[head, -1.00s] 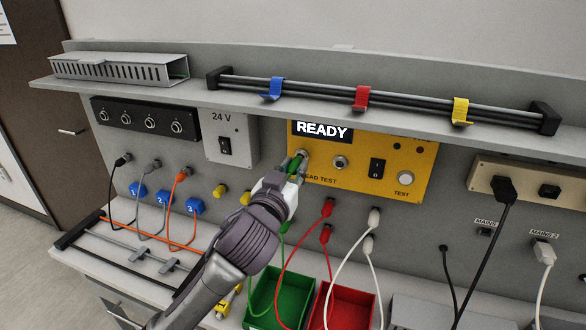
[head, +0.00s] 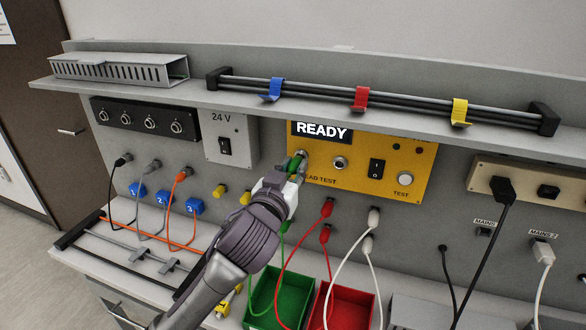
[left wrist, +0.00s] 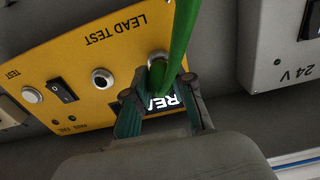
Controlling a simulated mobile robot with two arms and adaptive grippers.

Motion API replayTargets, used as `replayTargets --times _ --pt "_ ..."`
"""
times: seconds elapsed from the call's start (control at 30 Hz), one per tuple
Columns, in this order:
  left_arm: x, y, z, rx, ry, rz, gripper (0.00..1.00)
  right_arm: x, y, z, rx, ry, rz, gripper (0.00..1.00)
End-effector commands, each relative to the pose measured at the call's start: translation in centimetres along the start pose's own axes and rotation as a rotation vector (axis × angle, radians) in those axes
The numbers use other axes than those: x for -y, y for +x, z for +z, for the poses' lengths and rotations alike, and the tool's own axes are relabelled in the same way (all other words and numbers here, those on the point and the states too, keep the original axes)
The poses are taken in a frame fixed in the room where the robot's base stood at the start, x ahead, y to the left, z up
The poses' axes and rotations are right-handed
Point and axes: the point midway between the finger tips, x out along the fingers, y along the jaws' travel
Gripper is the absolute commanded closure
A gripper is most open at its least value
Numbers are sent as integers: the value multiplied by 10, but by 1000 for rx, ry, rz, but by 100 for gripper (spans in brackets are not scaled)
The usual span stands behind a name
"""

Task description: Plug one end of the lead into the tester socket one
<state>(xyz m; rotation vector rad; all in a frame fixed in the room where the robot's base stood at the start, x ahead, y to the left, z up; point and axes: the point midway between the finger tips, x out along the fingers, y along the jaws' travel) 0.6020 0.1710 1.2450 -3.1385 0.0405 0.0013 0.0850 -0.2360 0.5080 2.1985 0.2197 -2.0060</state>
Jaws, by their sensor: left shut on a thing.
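The yellow lead tester (head: 330,178) is on the back panel, its display reading READY. Its left socket (head: 303,154) is partly covered by the green plug (head: 295,163); its second socket (head: 340,162) is empty. My left gripper (head: 293,176) is shut on the green plug, in front of the left socket. In the left wrist view, the fingers (left wrist: 163,103) are around the green lead (left wrist: 179,42), whose plug end meets the socket ring (left wrist: 157,58). How deep the plug sits is hidden. The lead hangs below the gripper towards the green bin. My right gripper is not in view.
A green bin (head: 253,314) and a red bin (head: 371,301) stand below the tester. Red and white leads hang from plugs just right of my gripper. The 24 V box (head: 230,142) is to the left. A shelf (head: 200,98) runs above.

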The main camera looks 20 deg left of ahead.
Motion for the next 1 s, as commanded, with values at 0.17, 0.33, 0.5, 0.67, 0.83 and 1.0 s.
replayTargets --times 0.17,0.33,0.5,0.67,0.83,1.0 --pt "0 3 0 -1 -1 0 100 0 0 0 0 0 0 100" --pt "0 5 0 0 -1 0 100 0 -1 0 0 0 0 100" --pt "0 8 0 0 -1 0 100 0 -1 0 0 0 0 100" --pt "0 8 0 0 -1 0 100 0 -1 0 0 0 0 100" --pt "0 8 0 -1 0 0 52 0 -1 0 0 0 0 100" --pt "0 8 0 -1 0 0 48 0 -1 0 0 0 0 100"
